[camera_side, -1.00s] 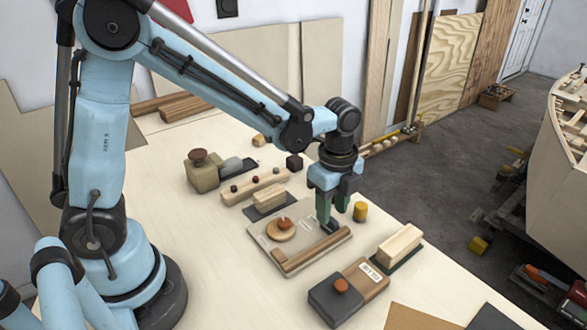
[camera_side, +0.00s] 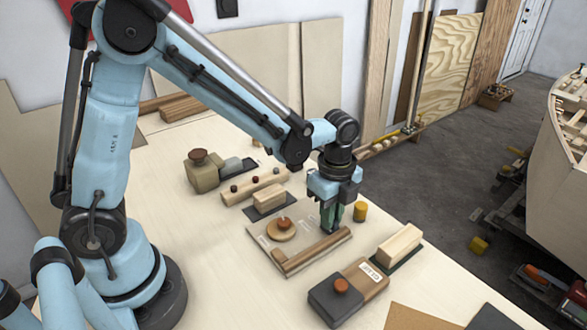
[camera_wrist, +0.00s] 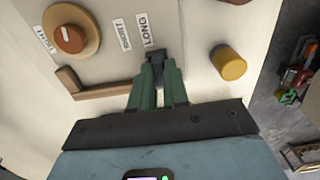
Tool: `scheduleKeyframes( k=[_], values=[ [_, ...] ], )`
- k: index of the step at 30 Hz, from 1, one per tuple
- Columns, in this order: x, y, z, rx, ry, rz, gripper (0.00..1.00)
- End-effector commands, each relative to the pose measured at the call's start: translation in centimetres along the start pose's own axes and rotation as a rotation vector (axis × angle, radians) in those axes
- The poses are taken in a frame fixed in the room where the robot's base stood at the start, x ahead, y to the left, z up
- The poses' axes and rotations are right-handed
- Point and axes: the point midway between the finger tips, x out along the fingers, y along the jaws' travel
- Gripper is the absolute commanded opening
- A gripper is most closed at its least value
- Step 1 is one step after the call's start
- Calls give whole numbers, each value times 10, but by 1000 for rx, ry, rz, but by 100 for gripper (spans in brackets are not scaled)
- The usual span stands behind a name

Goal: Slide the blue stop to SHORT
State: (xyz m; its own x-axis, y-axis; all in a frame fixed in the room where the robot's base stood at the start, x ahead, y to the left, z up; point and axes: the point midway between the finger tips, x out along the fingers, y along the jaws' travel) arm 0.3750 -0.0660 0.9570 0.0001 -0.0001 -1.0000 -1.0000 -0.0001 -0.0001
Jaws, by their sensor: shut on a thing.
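In the wrist view the stop (camera_wrist: 155,57) is a small dark block, its blue hardly visible. It sits at the lower end of the LONG label (camera_wrist: 145,30). The SHORT label (camera_wrist: 122,34) is to the left of LONG. My gripper (camera_wrist: 158,70) is shut on the stop, with green fingers on both sides of it. In the side view my gripper (camera_side: 331,226) reaches down to the right part of the flat board (camera_side: 262,243), and its fingers hide most of the stop.
A round wooden disc with an orange knob (camera_wrist: 70,38) is on the board; a wooden strip (camera_side: 310,251) runs along its front edge. A yellow cylinder (camera_wrist: 229,62) stands close at the right. A dark block with an orange knob (camera_side: 340,287) is in front.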

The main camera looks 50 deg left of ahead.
Motion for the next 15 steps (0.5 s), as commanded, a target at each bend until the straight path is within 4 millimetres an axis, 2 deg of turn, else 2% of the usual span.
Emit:
scheduleKeyframes(
  k=[7, 15],
  values=[
    [0, 4, 0, 0, 0, 1, 0],
    [0, 33, 0, 1, 0, 1, 0]
  ],
)
